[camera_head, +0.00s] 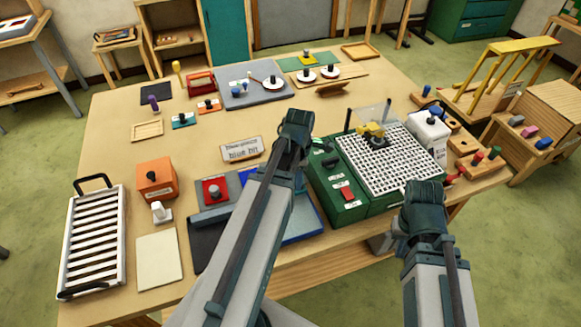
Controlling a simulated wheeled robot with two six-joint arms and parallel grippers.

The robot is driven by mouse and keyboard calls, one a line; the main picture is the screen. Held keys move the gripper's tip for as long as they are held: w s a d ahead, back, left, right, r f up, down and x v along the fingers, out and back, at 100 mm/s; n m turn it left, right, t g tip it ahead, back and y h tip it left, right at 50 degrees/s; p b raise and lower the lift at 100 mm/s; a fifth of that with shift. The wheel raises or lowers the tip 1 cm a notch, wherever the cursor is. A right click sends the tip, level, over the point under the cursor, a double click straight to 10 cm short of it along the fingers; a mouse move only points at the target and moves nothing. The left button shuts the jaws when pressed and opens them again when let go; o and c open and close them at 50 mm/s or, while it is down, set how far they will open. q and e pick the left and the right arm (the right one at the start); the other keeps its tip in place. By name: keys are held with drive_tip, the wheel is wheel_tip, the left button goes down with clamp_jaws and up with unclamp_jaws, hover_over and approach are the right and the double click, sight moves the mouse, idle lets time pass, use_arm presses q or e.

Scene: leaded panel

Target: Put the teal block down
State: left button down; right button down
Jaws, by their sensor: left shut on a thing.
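My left gripper (297,124) is over the middle of the table, in front of the grey board and left of the green machine. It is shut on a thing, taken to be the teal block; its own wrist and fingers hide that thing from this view. My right gripper (424,194) is low at the right, in front of the white grid of the machine. Its fingertips are not clear and I see nothing held in it.
The green machine (342,207) with a white grid top stands close on the right. A label card (241,149), an orange box (156,178) and a white slatted rack (93,240) are at the left. A blue-teal knobbed piece (182,121) lies farther back. Bare wood shows between them.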

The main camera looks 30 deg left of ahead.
use_arm(q)
drive_tip(key=w+a, duration=0.1)
drive_tip(key=w, duration=0.1)
drive_tip(key=w+a, duration=0.1)
drive_tip(key=a, duration=0.1)
drive_tip(key=w+a, duration=0.2)
drive_tip(key=shift+w+a+f+b, duration=0.2)
drive_tip(key=shift+w+f+b, duration=0.1)
drive_tip(key=shift+w+f, duration=0.05)
drive_tip(key=f+b, duration=0.3)
drive_tip(key=f, duration=0.1)
drive_tip(key=shift+w+a+b, duration=0.35)
drive_tip(key=shift+b, duration=0.05)
drive_tip(key=shift+r, duration=0.2)
drive_tip(key=shift+f, duration=0.1)
drive_tip(key=c, duration=1)
unclamp_jaws()
drive_tip(key=shift+f, duration=0.1)
drive_tip(key=o, duration=0.5)
drive_tip(key=shift+r, duration=0.25)
